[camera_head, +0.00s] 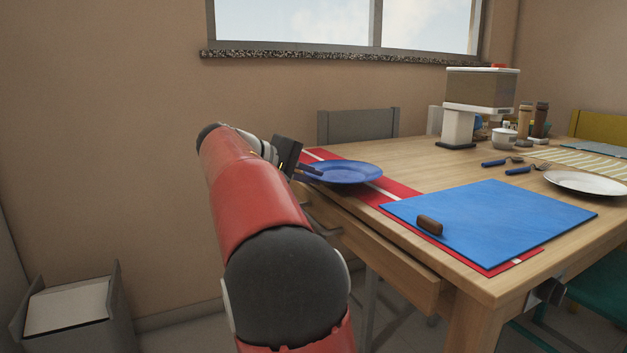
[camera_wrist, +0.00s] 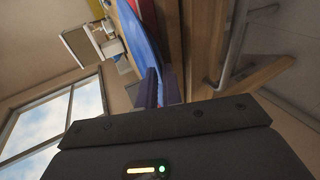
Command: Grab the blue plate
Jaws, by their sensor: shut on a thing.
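The blue plate (camera_head: 347,172) is at the left end of the wooden table, over a red runner with a pale stripe. My gripper (camera_head: 313,171) reaches it from the left, with its fingers at the plate's left rim. In the wrist view the plate (camera_wrist: 142,42) shows edge-on as a blue band, and my gripper's fingers (camera_wrist: 158,88) are closed on its near edge. The plate looks about level. I cannot tell whether it rests on the runner or is slightly raised.
A blue mat (camera_head: 490,222) with a small brown object (camera_head: 429,225) lies on the red runner (camera_head: 402,190). A white plate (camera_head: 588,183), cutlery and a coffee machine (camera_head: 478,105) stand farther right and back. A grey chair (camera_head: 358,125) is behind the table.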

